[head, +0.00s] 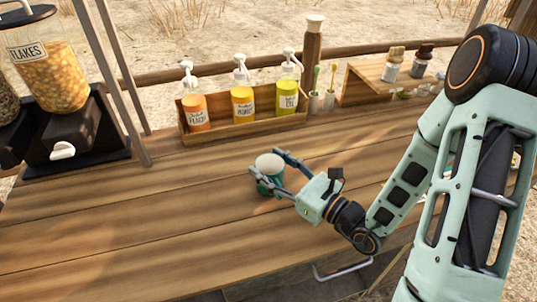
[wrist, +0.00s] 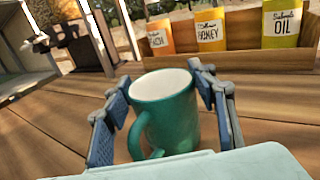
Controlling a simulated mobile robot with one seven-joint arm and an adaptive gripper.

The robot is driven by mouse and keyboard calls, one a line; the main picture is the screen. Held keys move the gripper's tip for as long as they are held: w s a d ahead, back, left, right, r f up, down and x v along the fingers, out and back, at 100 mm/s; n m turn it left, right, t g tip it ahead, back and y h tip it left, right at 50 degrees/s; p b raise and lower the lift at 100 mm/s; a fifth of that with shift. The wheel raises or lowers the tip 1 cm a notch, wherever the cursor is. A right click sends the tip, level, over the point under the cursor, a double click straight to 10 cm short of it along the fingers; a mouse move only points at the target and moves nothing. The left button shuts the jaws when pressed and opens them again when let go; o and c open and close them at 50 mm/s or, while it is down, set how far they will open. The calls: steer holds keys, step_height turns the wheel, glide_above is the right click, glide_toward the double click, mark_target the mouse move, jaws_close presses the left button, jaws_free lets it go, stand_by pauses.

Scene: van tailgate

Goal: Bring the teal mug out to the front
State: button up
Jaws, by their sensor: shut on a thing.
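The teal mug (head: 268,178) stands upright at the middle of the wooden counter in the head view, partly hidden by the gripper fingers. In the wrist view the mug (wrist: 172,112) shows a white inside, with its handle toward the camera and to the left. My gripper (head: 272,172) reaches in from the right with a finger on either side of the mug and is shut on it. In the wrist view the fingers of my gripper (wrist: 160,110) flank the mug left and right. I cannot tell whether its base touches the counter.
A wooden box (head: 243,130) with pump bottles stands behind the mug. A flakes dispenser (head: 52,75) is at the left. A wooden shelf (head: 378,82) with small jars and cups with brushes (head: 322,102) stand back right. The counter (head: 120,230) is clear left and front of the mug.

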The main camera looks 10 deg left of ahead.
mark_target(273, 176)
steer(key=shift+s+d+r+p, duration=0.15)
steer(key=shift+s+d+p, duration=0.2)
steer(key=shift+s+p, duration=0.8)
steer(key=shift+s+d+f+p, duration=0.2)
steer(key=shift+s+d+p, duration=0.5)
steer(key=shift+p, duration=0.65)
steer(key=shift+s+a, duration=0.1)
steer(key=shift+a, duration=0.05)
steer(key=o, duration=1.4)
